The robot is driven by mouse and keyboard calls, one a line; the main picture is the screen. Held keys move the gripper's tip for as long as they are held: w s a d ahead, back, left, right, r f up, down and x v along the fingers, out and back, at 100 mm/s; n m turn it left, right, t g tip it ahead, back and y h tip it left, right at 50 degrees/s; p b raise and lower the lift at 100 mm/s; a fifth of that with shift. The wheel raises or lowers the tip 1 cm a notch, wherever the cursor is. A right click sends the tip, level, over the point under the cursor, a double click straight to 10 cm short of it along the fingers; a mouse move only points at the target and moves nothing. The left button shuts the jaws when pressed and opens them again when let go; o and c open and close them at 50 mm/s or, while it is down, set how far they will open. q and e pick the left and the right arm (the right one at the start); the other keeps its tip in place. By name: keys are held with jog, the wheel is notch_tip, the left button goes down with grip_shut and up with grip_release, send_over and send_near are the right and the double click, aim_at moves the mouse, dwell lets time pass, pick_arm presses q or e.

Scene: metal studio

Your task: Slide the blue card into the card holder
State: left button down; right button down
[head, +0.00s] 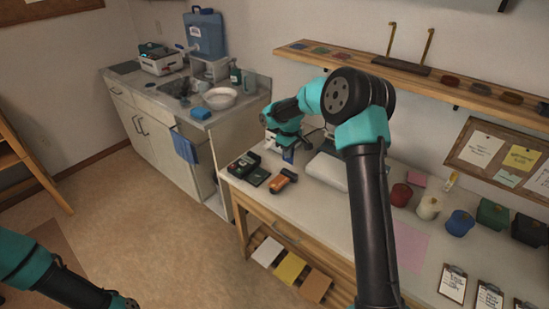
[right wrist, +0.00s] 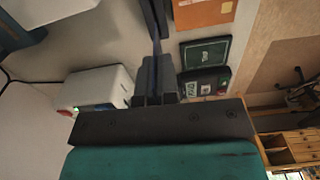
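My right gripper (head: 290,143) points down over the back left of the worktable. Just below it is a small blue piece (head: 288,156), which appears to be the blue card. In the right wrist view the fingers (right wrist: 155,78) are close together, with a thin dark bluish strip (right wrist: 153,22) running out from between them, seen edge-on. They seem shut on the card; its lower end is unclear. I cannot pick out the card holder with certainty. My left gripper (head: 125,303) is at the bottom left edge, away from the table; its fingers are too small to read.
A card terminal (head: 242,165) and an orange scanner (head: 283,181) lie left on the table. A white device (right wrist: 100,88) with a green light is beside the right gripper. Red (head: 401,195), cream (head: 429,207) and blue (head: 460,223) containers stand right. A wooden shelf (head: 420,75) hangs above.

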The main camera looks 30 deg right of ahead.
aim_at(290, 161)
jog(key=shift+s+d+r, duration=0.1)
jog(key=shift+d, duration=0.3)
jog(key=shift+f, duration=2.6)
jog(key=shift+f, duration=1.5)
jog(key=c, duration=1.8)
grip_release()
jog(key=o, duration=0.5)
notch_tip(290, 161, up, 17)
jog(key=shift+r, duration=0.2)
